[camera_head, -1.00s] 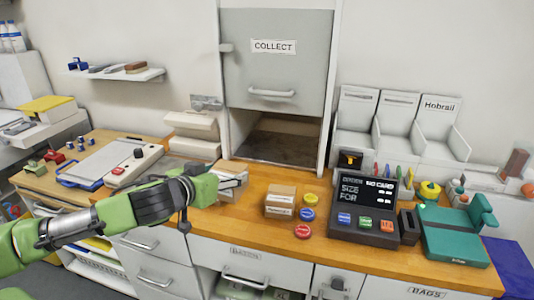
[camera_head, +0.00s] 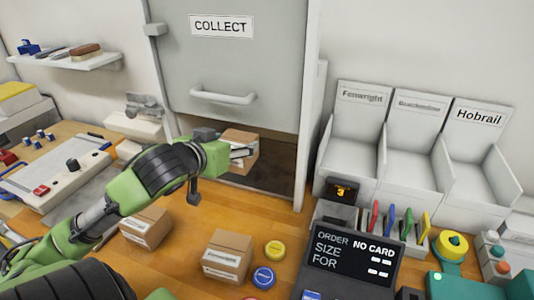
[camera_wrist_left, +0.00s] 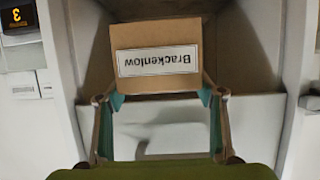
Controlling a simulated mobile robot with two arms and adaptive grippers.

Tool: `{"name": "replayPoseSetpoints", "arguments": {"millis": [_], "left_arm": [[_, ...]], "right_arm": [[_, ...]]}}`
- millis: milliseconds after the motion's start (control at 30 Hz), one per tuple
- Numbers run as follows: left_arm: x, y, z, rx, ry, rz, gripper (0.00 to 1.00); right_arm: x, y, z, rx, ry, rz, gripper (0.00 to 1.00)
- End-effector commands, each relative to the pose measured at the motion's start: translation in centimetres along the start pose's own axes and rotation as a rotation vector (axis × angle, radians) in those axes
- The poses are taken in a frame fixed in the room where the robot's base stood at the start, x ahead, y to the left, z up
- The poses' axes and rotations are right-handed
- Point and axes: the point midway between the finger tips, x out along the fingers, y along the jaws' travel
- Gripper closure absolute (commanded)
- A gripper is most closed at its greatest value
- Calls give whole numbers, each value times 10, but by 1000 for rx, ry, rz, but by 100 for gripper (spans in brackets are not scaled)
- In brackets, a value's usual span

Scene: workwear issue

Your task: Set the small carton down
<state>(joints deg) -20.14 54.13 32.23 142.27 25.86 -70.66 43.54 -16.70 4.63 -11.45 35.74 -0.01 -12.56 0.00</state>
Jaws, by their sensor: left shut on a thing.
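My left gripper (camera_head: 236,154) is shut on a small brown carton (camera_head: 242,147), held up in front of the open lower part of the COLLECT hatch (camera_head: 268,175). In the left wrist view the carton (camera_wrist_left: 155,82) sits between the fingertips (camera_wrist_left: 160,97). Its white label reads "Brackenlow", upside down. Whether the carton's underside touches anything is hidden. Two other cartons stand on the wooden counter: one (camera_head: 146,229) beside my left arm, and a labelled one (camera_head: 227,256) nearer the front. My right gripper is not in view.
Three white bins (camera_head: 412,155) stand at the right, one labelled Hobrail. An order terminal (camera_head: 350,257) reads "NO CARD". A yellow disc (camera_head: 275,250) and a blue disc (camera_head: 263,277) lie beside the front carton. Bare counter (camera_head: 215,215) shows before the hatch.

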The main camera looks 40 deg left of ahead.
Motion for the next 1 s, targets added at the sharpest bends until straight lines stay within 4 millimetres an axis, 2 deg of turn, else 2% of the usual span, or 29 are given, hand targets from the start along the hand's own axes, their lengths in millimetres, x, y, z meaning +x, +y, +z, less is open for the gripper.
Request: {"name": "replayPoseSetpoints", "arguments": {"millis": [67,167,433,600,700,933,1000], "left_arm": [[5,-2,0,0,0,-2,65],[24,-6,0,2,-2,-4,65],[94,-20,0,2,1,-5,65],[131,-26,20,-3,1,-4,65],[146,-28,29,-2,2,-2,65],[164,-30,39,-2,2,-2,65],[168,-30,50,0,-3,-2,65]], "right_arm": [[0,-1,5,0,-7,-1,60],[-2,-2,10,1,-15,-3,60],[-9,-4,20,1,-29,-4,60],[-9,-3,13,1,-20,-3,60],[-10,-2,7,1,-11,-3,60],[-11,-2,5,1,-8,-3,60],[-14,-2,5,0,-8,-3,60]]}}
